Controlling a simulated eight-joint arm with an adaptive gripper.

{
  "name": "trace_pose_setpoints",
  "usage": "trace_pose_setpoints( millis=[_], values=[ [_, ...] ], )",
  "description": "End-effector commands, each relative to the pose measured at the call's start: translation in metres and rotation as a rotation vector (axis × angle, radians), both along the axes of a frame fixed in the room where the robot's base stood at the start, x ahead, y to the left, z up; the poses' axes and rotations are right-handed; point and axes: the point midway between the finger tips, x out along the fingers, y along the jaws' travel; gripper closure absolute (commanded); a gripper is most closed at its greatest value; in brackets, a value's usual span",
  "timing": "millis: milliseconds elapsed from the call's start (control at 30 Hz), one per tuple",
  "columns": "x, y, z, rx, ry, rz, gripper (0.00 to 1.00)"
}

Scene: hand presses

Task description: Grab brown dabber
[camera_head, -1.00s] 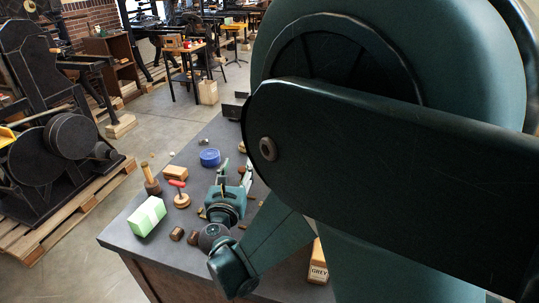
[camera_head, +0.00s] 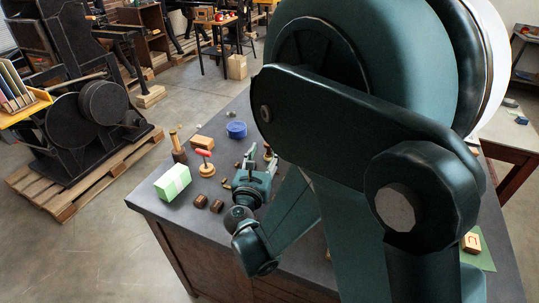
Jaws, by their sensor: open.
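A tool with a tan handle and a dark brown body (camera_head: 178,147) stands upright at the table's left back edge. It looks like the brown dabber, but I cannot be sure. A red-topped tool on a round wooden base (camera_head: 205,164) stands to its right. My gripper (camera_head: 259,158) is over the table, right of both, its fingers pointing away from the camera. It is open and apart from the brown tool. Small objects around the fingertips are partly hidden, so I cannot tell whether anything lies between them.
A pale green block (camera_head: 172,183) and two small brown pieces (camera_head: 208,203) lie left of my gripper. A wooden block (camera_head: 202,143) and a blue round tin (camera_head: 236,129) lie behind. My arm hides much of the dark table (camera_head: 147,200) on the right.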

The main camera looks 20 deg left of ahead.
Motion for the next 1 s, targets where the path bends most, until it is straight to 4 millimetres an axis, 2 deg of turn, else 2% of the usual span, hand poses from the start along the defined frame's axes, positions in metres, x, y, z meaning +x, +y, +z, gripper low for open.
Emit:
trace_pose_setpoints(
  millis=[100, 267, 400, 833, 1000],
  values=[
    [0.0, 0.0, -0.015, 0.0, 0.0, 0.0, 0.59],
    [0.0, 0.0, -0.03, 0.0, 0.0, 0.0, 0.59],
    [0.01, 0.002, -0.028, 0.0, 0.0, -0.001, 0.59],
    [0.013, 0.003, -0.028, 0.0, 0.0, 0.0, 0.59],
    [0.022, 0.005, -0.028, 0.0, 0.0, 0.0, 0.59]
  ],
)
